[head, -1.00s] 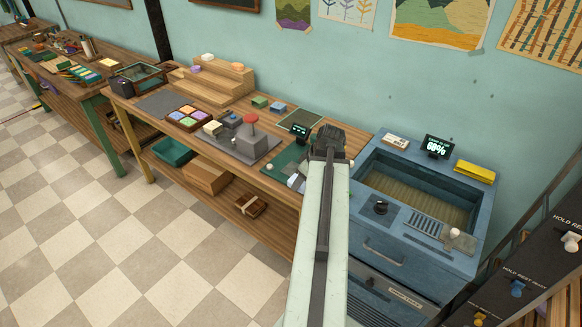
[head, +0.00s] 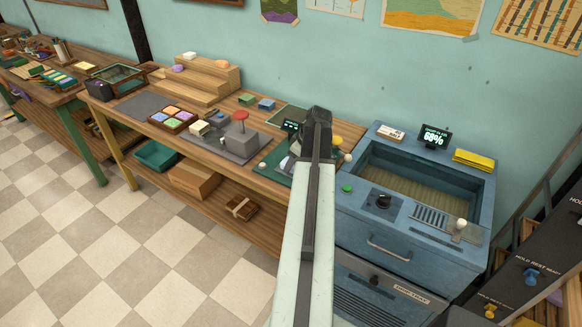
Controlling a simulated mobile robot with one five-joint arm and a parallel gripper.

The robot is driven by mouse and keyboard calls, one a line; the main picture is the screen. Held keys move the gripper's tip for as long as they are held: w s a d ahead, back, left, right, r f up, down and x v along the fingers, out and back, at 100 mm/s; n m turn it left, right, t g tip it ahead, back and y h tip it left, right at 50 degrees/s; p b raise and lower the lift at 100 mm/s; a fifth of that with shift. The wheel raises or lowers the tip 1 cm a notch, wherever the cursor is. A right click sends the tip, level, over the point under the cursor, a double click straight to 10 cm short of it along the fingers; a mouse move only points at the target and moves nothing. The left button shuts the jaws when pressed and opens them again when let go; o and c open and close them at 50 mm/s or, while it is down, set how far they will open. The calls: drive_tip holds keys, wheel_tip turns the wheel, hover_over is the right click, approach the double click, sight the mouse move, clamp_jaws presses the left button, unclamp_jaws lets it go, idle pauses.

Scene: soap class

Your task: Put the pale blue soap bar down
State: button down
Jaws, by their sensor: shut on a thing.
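My arm reaches forward from the bottom of the head view, over the right end of the wooden bench (head: 215,182). My gripper (head: 292,152) shows only in part, low beside the arm's dark far end, above a dark green mat (head: 271,160). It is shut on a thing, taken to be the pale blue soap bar. The arm hides most of the jaws, so I cannot make out the bar's outline or whether it touches the mat. A small dark display (head: 291,125) stands just behind the gripper.
A grey press with a red knob (head: 240,116) and a tray of coloured bars (head: 171,118) stand left of the gripper. Wooden steps (head: 205,78) are further back. A blue basin unit (head: 360,215) adjoins on the right, with a yellow stack (head: 472,160) behind.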

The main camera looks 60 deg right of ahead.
drive_tip(key=shift+w+a, duration=0.15)
drive_tip(key=shift+w, duration=0.2)
drive_tip(key=c, duration=0.6)
unclamp_jaws()
drive_tip(key=shift+c, duration=0.2)
drive_tip(key=p+v, duration=1.1)
drive_tip(key=v, duration=0.1)
drive_tip(key=shift+r, duration=0.1)
